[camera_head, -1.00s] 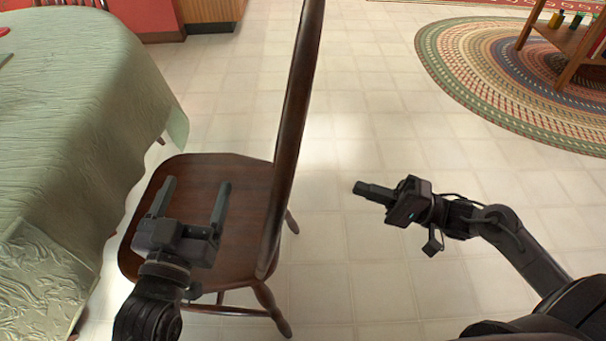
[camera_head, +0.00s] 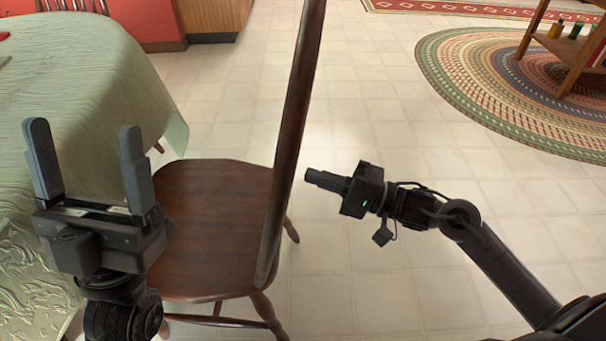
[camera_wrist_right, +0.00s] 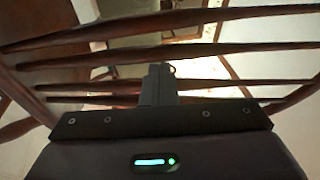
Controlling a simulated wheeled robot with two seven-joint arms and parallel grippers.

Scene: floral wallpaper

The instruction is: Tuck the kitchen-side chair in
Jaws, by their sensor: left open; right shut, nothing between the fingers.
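The dark brown wooden chair (camera_head: 215,215) stands beside the table, its seat to the left and its tall back seen nearly edge-on at the right. The table (camera_head: 90,70) has a pale green cloth that hangs close to the seat's left side. My left gripper (camera_head: 85,165) is open and empty, raised in front of the tablecloth left of the seat. My right gripper (camera_head: 312,178) is shut and empty, just right of the chair back and pointing at it. In the right wrist view, the chair's spindles (camera_wrist_right: 230,50) cross ahead of the shut fingers (camera_wrist_right: 158,85).
The pale tiled floor (camera_head: 370,110) is open behind and right of the chair. A braided oval rug (camera_head: 470,85) lies at upper right under a wooden shelf stand (camera_head: 570,45). A red wall and wooden cabinet (camera_head: 212,15) are at the back.

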